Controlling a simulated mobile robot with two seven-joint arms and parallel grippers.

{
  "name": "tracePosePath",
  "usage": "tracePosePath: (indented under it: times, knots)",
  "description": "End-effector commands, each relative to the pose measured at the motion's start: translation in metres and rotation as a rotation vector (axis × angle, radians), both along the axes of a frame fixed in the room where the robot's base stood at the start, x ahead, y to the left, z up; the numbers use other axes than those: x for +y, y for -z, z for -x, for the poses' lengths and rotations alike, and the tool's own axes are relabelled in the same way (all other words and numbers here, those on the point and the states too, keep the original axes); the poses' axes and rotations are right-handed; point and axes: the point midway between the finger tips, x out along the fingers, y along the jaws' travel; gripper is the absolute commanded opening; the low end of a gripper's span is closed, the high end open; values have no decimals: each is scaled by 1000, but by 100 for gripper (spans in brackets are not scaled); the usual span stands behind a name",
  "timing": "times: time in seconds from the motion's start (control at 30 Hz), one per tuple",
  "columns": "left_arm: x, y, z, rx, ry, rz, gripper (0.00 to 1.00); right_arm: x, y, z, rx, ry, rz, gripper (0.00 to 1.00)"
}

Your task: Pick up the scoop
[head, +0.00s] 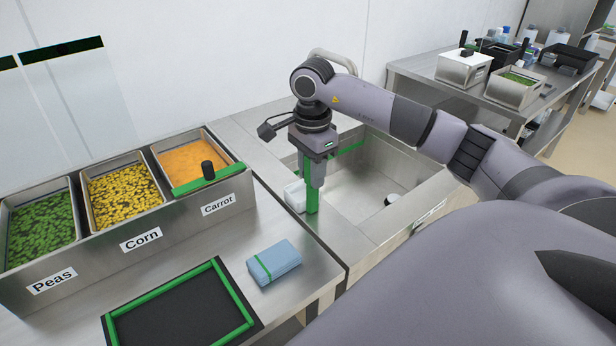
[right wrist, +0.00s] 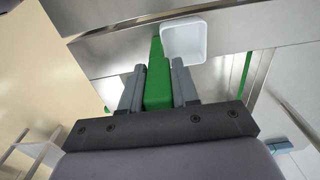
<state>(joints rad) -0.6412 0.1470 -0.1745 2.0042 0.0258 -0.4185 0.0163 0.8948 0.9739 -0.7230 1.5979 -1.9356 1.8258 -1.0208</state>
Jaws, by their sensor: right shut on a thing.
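The scoop has a white, open box-like cup (head: 294,196) and a green handle (head: 312,200). My right gripper (head: 316,183) points down and is shut on the green handle, beside the sink's near left rim in the head view. In the right wrist view the handle (right wrist: 157,92) stands between the two grey fingers, and the white cup (right wrist: 187,40) shows just beyond the fingertips. Whether the scoop touches the steel surface below is hard to tell. My left gripper is not in view.
Bins of peas (head: 42,228), corn (head: 122,195) and carrot (head: 192,160) stand at left. A green-edged black mat (head: 180,312) and blue pack (head: 273,262) lie in front. The sink (head: 365,175) looks mostly empty.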

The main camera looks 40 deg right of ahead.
Motion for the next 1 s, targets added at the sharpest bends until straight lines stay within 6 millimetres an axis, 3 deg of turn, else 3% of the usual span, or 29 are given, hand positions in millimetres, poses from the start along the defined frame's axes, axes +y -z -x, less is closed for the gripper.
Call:
tracePosePath:
  times: [0.17, 0.37, 0.7, 1.0]
  knots:
    - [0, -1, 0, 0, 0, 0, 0, 0, -7, -1, -3, 0, -1, 0]
    - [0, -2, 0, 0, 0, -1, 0, 0, -34, -1, -6, 0, 0, 0]
    - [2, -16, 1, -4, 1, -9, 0, 0, -121, -1, -6, 1, 1, 0]
    - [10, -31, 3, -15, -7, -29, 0, 0, -174, -1, -3, 2, 0, 0]
